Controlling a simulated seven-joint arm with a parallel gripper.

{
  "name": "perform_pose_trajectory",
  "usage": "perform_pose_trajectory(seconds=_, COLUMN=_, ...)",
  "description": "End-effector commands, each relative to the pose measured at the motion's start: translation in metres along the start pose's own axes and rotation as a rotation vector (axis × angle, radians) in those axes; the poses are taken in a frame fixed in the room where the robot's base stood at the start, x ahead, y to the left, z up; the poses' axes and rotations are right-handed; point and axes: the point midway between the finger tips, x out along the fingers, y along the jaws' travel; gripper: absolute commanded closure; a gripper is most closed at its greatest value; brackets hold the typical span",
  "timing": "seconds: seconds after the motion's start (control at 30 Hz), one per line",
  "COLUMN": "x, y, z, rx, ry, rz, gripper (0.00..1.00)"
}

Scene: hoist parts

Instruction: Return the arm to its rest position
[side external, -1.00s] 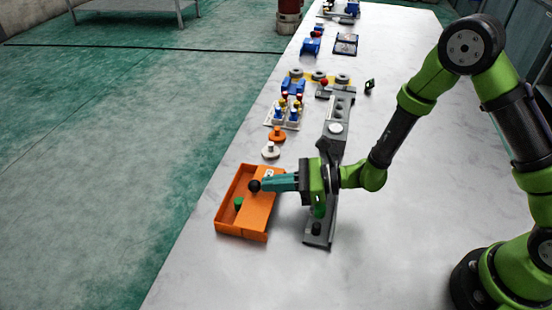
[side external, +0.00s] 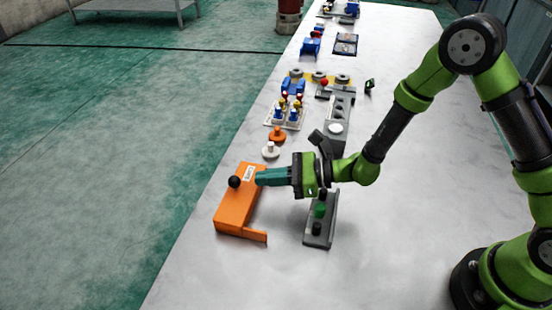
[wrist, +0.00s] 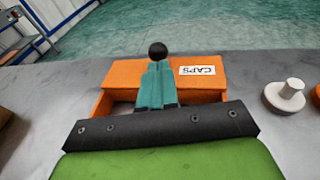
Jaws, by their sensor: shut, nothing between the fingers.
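My gripper (side external: 258,177) is shut with nothing between its teal fingers. It is level and points left at the orange box. In the wrist view its fingertips (wrist: 157,66) are just below the black knob (wrist: 157,50); I cannot tell whether they touch it. The orange lid (side external: 236,207) with the black knob (side external: 234,182) and a white label lies over most of the orange box (side external: 254,236). In the wrist view the label on the lid (wrist: 125,73) reads CAPS, and a strip of the box on my gripper's side is uncovered.
A grey rail (side external: 330,225) with green and black pieces stands below my wrist. A white knobbed disc (side external: 270,152) and an orange one (side external: 277,135) sit beyond the box. Farther back is a white rack (side external: 283,122) of colored pieces. The table's right foreground is clear.

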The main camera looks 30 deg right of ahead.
Motion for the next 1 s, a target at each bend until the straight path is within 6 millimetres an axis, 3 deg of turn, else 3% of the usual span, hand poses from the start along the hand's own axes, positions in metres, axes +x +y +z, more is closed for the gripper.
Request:
perform_pose_trajectory(seconds=0.1, x=-0.032, y=-0.002, z=0.000, rx=0.002, ry=0.002, rz=-0.007, gripper=1.00)
perform_pose_trajectory(seconds=0.3, x=-0.075, y=-0.003, z=0.000, rx=0.001, ry=0.001, rz=-0.008, gripper=1.00)
perform_pose_trajectory(seconds=0.6, x=-0.104, y=0.000, z=-0.002, rx=0.007, ry=0.012, rz=0.007, gripper=1.00)
perform_pose_trajectory(seconds=0.77, x=-0.111, y=0.034, z=-0.012, rx=-0.039, ry=0.084, rz=0.178, gripper=1.00)
perform_pose_trajectory(seconds=0.87, x=-0.125, y=0.062, z=-0.004, rx=-0.171, ry=0.138, rz=0.344, gripper=1.00)
perform_pose_trajectory(seconds=1.0, x=-0.158, y=0.089, z=0.010, rx=-0.466, ry=0.244, rz=0.563, gripper=1.00)
